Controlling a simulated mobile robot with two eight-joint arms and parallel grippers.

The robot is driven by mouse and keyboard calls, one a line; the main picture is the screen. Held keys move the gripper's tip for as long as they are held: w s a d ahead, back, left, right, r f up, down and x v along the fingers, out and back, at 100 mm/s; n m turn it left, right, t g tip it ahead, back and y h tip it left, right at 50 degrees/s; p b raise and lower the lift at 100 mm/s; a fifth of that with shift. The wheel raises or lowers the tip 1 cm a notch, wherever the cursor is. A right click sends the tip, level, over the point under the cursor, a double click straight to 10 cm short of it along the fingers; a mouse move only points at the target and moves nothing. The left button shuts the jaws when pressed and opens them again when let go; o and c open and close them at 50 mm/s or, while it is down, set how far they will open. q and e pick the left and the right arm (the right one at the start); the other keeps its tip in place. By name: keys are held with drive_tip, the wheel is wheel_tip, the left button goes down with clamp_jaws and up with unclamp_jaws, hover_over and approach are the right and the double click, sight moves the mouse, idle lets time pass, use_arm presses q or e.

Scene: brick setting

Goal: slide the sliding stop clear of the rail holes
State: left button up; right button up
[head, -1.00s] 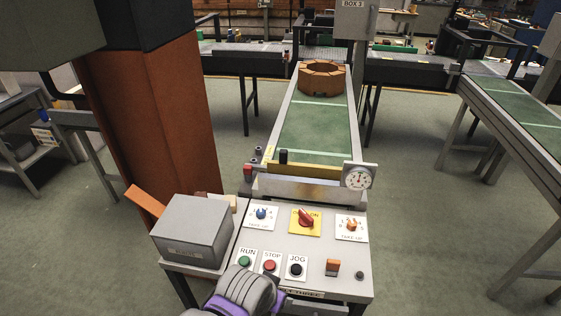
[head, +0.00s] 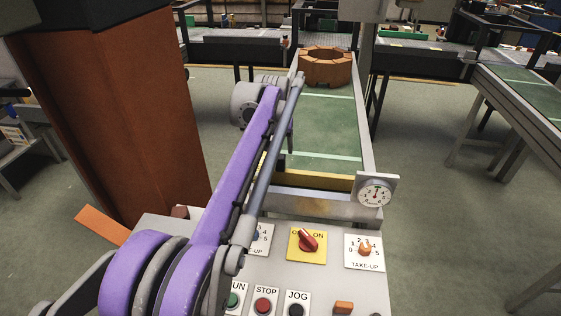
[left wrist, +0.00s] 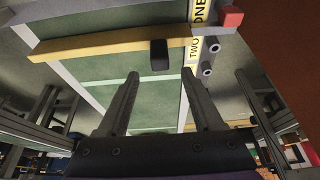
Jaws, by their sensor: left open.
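The sliding stop is a yellow bar with a black upright knob, lying across the green belt. In the left wrist view the bar (left wrist: 95,44) crosses the top and its black knob (left wrist: 159,55) stands just beyond my fingertips. In the head view the bar (head: 318,180) shows right of my arm. My left gripper (left wrist: 160,74) is open and empty, its fingers either side of the knob's line but apart from it. A rail with labels ONE and TWO (left wrist: 195,47) runs beside the bar's end. The rail holes cannot be made out. My right gripper is not in view.
Two round grey pegs (left wrist: 208,70) and a red block (left wrist: 231,16) sit beside the rail. A dial gauge (head: 376,194) stands at the belt's near right corner. A brown ring-shaped part (head: 325,66) is at the far end. The control panel (head: 285,245) is in front.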

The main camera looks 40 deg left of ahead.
sight(280, 157)
use_arm(q)
drive_tip(key=b+x, duration=0.1)
drive_tip(key=x, duration=0.7)
drive_tip(key=shift+w+f, duration=0.1)
clamp_jaws()
idle(1.2)
